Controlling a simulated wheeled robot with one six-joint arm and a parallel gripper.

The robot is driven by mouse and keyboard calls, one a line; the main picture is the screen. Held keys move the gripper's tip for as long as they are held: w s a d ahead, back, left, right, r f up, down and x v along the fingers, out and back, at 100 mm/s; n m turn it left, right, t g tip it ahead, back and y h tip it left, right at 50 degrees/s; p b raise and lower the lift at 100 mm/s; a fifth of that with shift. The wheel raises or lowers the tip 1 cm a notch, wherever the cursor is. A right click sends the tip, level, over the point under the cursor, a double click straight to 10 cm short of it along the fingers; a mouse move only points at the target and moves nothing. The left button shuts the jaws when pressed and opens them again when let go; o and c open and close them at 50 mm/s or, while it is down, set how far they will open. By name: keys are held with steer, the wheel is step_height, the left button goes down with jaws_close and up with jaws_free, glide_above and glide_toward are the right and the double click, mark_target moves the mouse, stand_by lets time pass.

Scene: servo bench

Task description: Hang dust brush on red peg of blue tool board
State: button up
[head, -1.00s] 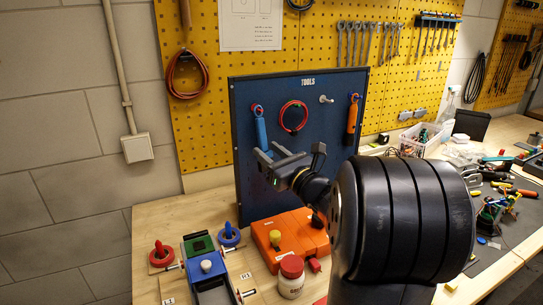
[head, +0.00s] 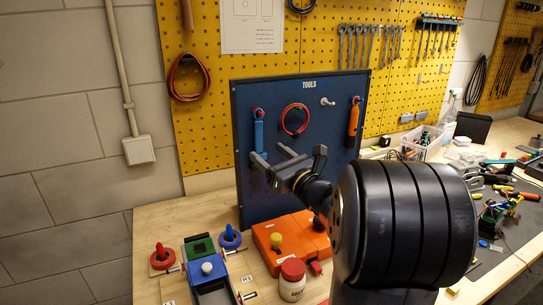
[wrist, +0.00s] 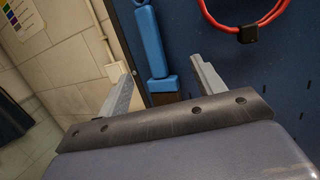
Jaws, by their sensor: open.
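The dust brush (head: 258,132) has a blue handle and hangs nearly upright at the upper left of the blue tool board (head: 330,152). A red peg end (head: 257,112) shows at its top. In the wrist view the brush (wrist: 150,42) shows its blue handle and a dark brown lower end; its top is cut off. My gripper (head: 275,155) is open and empty, in front of the board and around the brush's lower end or just short of it. In the wrist view the brush's lower end lies between my fingers (wrist: 163,85), with gaps on both sides.
A red cable loop (head: 283,120), a bare pale peg (head: 327,102) and an orange-handled tool (head: 353,118) are on the board to the right.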

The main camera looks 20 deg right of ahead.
steer(key=b+v, duration=0.2)
steer(key=v, duration=0.9)
steer(key=shift+a, duration=0.1)
steer(key=p+x, duration=0.2)
steer(key=x, duration=0.9)
steer(key=shift+w+r, duration=0.1)
steer(key=shift+s+r+p, duration=0.3)
steer(key=shift+s+p, duration=0.35)
steer(key=shift+s, duration=0.05)
steer(key=shift+f, duration=0.1)
